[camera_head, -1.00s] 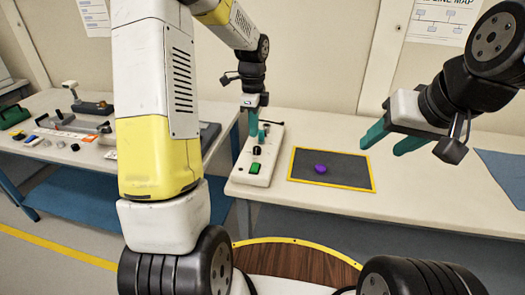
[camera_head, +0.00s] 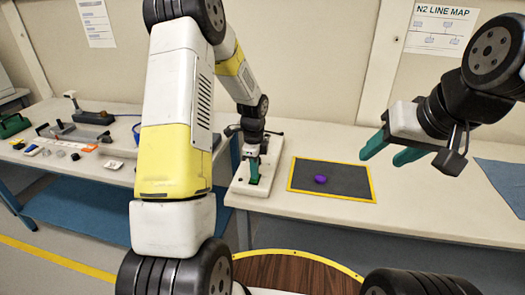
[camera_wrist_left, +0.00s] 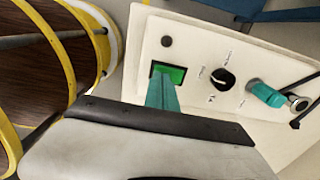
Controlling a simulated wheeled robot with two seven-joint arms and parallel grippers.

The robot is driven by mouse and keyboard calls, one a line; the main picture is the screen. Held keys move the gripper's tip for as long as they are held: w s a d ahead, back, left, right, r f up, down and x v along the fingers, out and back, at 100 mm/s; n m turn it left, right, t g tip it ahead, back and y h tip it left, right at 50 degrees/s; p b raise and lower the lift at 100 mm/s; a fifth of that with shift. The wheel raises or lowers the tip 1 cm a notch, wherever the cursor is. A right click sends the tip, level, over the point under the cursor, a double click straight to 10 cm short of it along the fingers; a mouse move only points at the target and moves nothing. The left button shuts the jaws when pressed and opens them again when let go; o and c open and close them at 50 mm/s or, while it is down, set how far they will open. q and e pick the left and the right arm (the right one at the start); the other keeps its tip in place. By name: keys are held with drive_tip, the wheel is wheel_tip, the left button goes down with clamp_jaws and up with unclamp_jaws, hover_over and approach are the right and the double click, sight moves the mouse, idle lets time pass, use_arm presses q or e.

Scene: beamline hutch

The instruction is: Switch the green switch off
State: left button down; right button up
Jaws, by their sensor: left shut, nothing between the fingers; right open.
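The green switch (camera_wrist_left: 176,73) is a rectangular rocker in a dark frame on a white control panel (camera_wrist_left: 190,40). In the head view the panel (camera_head: 240,188) lies on the bench, and my left gripper hides the switch. My left gripper (camera_head: 255,177) is shut and empty, pointing down over the panel's near part. In the left wrist view its teal fingertip (camera_wrist_left: 160,92) overlaps the lower left part of the switch; I cannot tell whether it presses it. My right gripper (camera_head: 384,153) is open and empty, above the bench at right.
The panel also carries a black rotary knob (camera_wrist_left: 222,79), a teal part (camera_wrist_left: 267,94) and a metal button (camera_wrist_left: 298,104). A purple object (camera_head: 321,179) lies on a yellow-edged dark mat (camera_head: 350,187) to the right. A second bench at left holds several small items.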

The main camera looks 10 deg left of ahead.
use_arm(q)
drive_tip(key=shift+f, duration=0.5)
drive_tip(key=shift+s+f, duration=0.2)
drive_tip(key=shift+f, duration=0.05)
drive_tip(key=shift+w, duration=0.1)
drive_tip(key=shift+w+r, duration=0.25)
drive_tip(key=shift+w, duration=0.5)
drive_tip(key=shift+r, duration=0.15)
